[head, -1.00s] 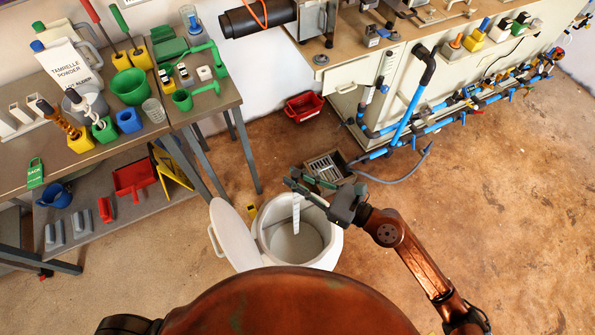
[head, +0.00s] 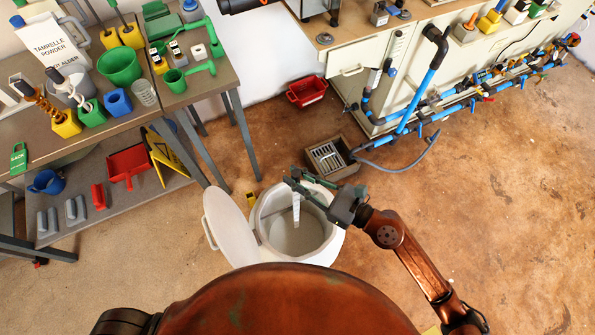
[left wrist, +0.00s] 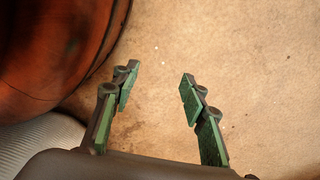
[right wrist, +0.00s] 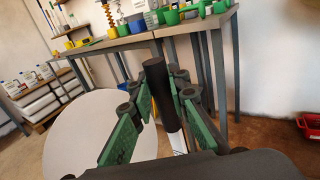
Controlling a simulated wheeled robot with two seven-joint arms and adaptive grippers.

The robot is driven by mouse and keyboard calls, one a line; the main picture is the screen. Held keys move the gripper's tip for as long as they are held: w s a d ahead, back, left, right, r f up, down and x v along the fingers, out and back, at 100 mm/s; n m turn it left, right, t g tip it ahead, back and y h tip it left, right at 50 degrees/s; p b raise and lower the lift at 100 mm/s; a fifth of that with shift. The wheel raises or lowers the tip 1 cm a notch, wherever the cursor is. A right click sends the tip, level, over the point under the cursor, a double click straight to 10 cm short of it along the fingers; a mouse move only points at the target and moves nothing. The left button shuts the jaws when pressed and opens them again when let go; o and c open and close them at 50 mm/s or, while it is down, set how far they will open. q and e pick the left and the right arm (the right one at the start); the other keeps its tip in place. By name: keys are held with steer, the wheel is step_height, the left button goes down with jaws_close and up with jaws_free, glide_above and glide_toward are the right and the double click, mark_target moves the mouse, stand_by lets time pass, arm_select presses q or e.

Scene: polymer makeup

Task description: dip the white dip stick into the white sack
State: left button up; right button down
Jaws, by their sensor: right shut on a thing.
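My right gripper (head: 312,194) is shut on the dark handle (right wrist: 158,90) of the white dip stick (head: 296,208). The stick hangs down over the open mouth of a white round container (head: 330,247). I cannot tell whether its tip is below the rim or touches anything inside. The container's white lid (head: 228,228) stands open on its left; it also shows in the right wrist view (right wrist: 85,135). A white bag lettered "Tamrelle Powder" (head: 50,38) stands on the table at upper left. My left gripper (left wrist: 160,85) is open and empty above the floor.
The table (head: 215,112) at the left bears cups, jugs and tools. A red tray (head: 306,92) and a floor drain (head: 328,158) lie beyond the container. A pale cabinet with blue pipes (head: 412,97) runs along the upper right. The floor at right is clear.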

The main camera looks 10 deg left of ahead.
steer(key=b, duration=0.4)
glide_above(298, 209)
steer(key=f, duration=0.5)
steer(key=shift+a+f, duration=0.2)
arm_select(q)
steer(key=w+d+r+b, duration=0.2)
steer(key=w+r, duration=0.2)
steer(key=r, duration=0.6)
steer(key=w+d+r+b, duration=0.2)
steer(key=w+r, duration=0.2)
steer(key=r, duration=0.6)
steer(key=w+d+f+t+h+b, duration=0.3)
steer(key=w+d+f+t+b, duration=0.4)
steer(key=w+f, duration=0.3)
arm_select(e)
step_height(298, 209, down, 13)
steer(key=shift+f, duration=0.15)
step_height(298, 209, down, 4)
steer(key=b, duration=0.3)
steer(key=shift+f, duration=0.15)
steer(key=shift+f+b, duration=0.55)
steer(key=shift+b, duration=0.05)
arm_select(q)
step_height(298, 209, down, 7)
steer(key=t, duration=0.2)
steer(key=shift+a+r, duration=0.15)
steer(key=shift+a, duration=0.05)
arm_select(e)
steer(key=shift+f, duration=0.2)
